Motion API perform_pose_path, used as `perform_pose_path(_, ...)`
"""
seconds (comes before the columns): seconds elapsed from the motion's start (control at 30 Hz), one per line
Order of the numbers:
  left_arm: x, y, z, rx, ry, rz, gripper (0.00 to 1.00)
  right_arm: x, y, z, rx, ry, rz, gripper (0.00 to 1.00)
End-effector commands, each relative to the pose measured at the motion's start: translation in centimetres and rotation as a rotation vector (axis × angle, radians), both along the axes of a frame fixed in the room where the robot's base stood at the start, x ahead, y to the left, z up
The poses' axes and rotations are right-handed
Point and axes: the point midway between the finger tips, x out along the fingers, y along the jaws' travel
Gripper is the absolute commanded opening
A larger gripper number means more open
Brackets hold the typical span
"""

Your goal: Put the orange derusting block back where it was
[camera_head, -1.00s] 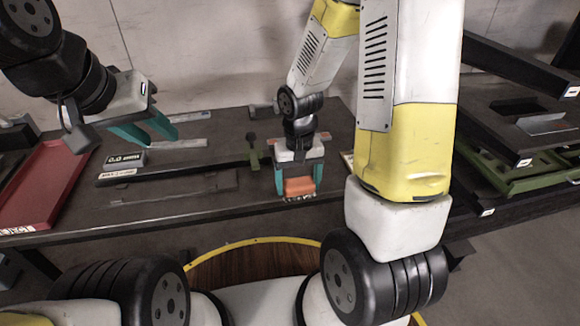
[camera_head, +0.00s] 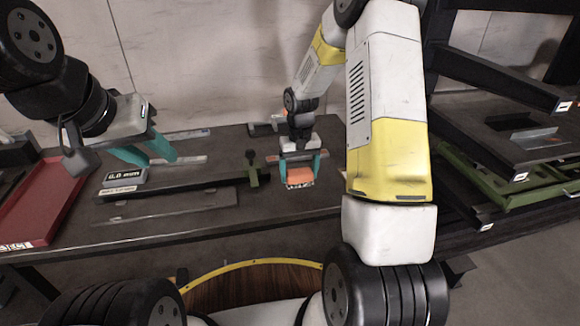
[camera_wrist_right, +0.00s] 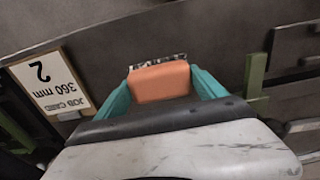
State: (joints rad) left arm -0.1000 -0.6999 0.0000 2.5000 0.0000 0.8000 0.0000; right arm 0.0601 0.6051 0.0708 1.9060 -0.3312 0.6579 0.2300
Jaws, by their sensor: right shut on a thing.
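The orange derusting block (camera_head: 299,175) is between the teal fingers of my right gripper (camera_head: 300,172), over the dark bench (camera_head: 225,217). In the right wrist view the block (camera_wrist_right: 159,82) sits between both fingertips of the right gripper (camera_wrist_right: 162,88), with a patterned black-and-white edge at its far side. I cannot tell whether the block touches the bench. My left gripper (camera_head: 158,152) hangs over the left part of the bench, its teal fingers apart and nothing between them.
A red tray (camera_head: 50,200) lies at the left. A display reading 0.0 mm (camera_head: 124,176) stands beside a dark rail with a green upright (camera_head: 252,170). A job card (camera_wrist_right: 52,83) lies left of the block in the wrist view. Racks with a green frame (camera_head: 500,180) stand right.

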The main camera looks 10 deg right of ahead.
Motion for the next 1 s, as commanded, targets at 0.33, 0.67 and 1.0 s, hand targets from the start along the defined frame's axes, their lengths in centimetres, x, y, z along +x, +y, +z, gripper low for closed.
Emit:
perform_pose_path(0.33, 0.0, 0.0, 0.0, 0.0, 0.0, 0.0, 0.36, 0.0, 0.0, -3.4, 0.0, -0.001, 0.0, 0.42)
perform_pose_path(0.67, 0.0, 0.0, 0.0, 0.0, 0.0, 0.0, 0.36, 0.0, 0.0, -3.6, 0.0, 0.0, 0.001, 0.88)
perform_pose_path(1.0, 0.0, 0.0, 0.0, 0.0, 0.0, 0.0, 0.36, 0.0, 0.0, -3.4, 0.0, -0.001, 0.0, 1.0)
